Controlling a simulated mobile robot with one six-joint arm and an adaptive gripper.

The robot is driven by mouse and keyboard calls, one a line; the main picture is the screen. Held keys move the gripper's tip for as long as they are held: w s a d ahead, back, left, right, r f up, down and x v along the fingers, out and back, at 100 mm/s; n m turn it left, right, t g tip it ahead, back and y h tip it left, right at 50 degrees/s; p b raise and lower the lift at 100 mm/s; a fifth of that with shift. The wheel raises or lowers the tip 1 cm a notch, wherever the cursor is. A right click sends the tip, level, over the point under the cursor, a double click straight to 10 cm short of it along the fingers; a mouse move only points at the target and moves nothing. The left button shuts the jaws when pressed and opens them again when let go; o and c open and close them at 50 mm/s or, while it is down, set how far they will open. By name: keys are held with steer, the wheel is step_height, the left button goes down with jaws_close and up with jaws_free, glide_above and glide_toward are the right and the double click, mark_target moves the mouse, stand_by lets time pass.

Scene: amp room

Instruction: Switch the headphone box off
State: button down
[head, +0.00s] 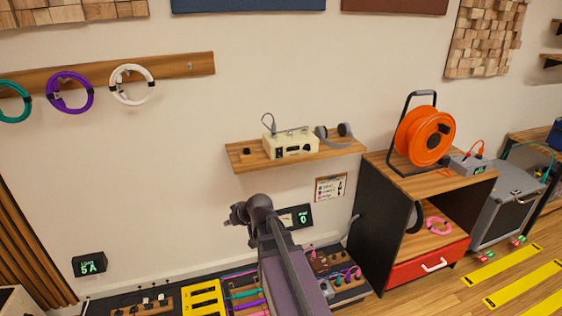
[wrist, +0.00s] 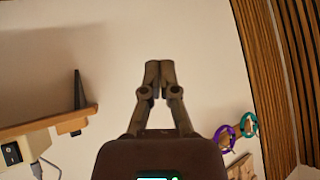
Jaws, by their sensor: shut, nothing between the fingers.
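The headphone box (head: 292,147) is a cream box with dark front controls, standing on a wooden wall shelf (head: 330,154). Grey headphones (head: 345,130) are at its right and a cable rises from its top left. In the wrist view, which looks upside down, part of the box (wrist: 35,145) shows at the left edge with a black rocker switch (wrist: 12,153). I cannot tell the rocker's position. My gripper (head: 238,212) is below and left of the box, apart from it. Its fingertips (wrist: 160,70) are together and empty in front of bare wall.
A small wooden block (head: 248,153) with a dark top is on the shelf left of the box. An orange cable reel (head: 424,136) stands on a cabinet at right. Coiled cables hang on a wall rail (head: 190,68) at upper left. The wall between rail and shelf is clear.

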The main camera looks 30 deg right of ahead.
mark_target(279, 156)
steer(key=w+d+r+m+t+h, duration=0.1)
steer(key=d+r+t+h, duration=0.1)
steer(key=d, duration=0.7)
steer(key=w+d+r+m+t+h+b, duration=0.1)
steer(key=d+r+m+t+h, duration=0.1)
steer(key=d, duration=0.7)
steer(key=w+d+r+m+t+h+b, duration=0.1)
steer(key=d+r+t+h, duration=0.2)
steer(key=d, duration=0.6)
steer(key=shift+w+d+r+t+h, duration=0.35)
steer(key=shift+w+r+t+h, duration=0.05)
steer(key=shift+r, duration=0.1)
steer(key=shift+w, duration=0.15)
steer(key=b+x, duration=0.2)
steer(key=x, duration=1.1)
steer(key=shift+w+d+f, duration=0.1)
steer(key=shift+w, duration=0.3)
steer(key=shift+w, duration=0.1)
steer(key=shift+w+f, duration=0.1)
steer(key=shift+w, duration=0.15)
steer(key=shift+s, duration=0.1)
